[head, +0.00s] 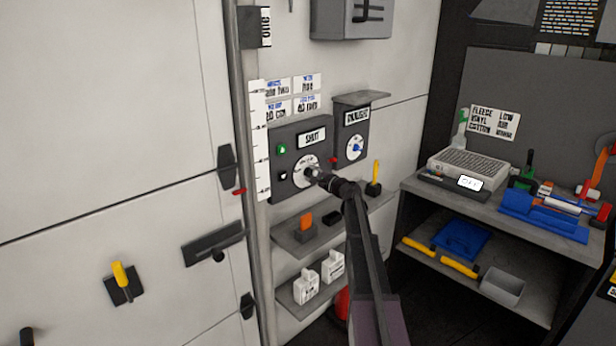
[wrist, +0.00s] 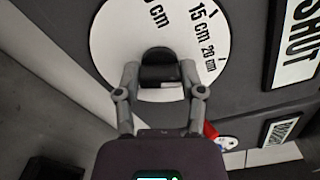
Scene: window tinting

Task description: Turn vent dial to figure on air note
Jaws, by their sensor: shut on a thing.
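The vent dial (head: 300,163) is a white disc on a grey wall panel (head: 287,194) under a sign reading SHUT (head: 312,138). In the wrist view the dial face (wrist: 112,42) shows cm marks, including 15 cm and 20 cm. My gripper (wrist: 159,84) is shut on the dial's black knob (wrist: 157,68), one finger on each side. In the head view my gripper (head: 318,177) covers part of the dial. The knob's pointer is not clear. Several white notes (head: 293,95) hang above the panel; their small writing is hard to read, so I cannot tell which is the air note.
A second panel (head: 351,126) with a blue-knobbed dial (head: 355,148) is just right. A green button (head: 281,149) is beside the dial. Shelves (head: 285,238) with small items jut out below. A workbench (head: 415,186) with tools stands at right.

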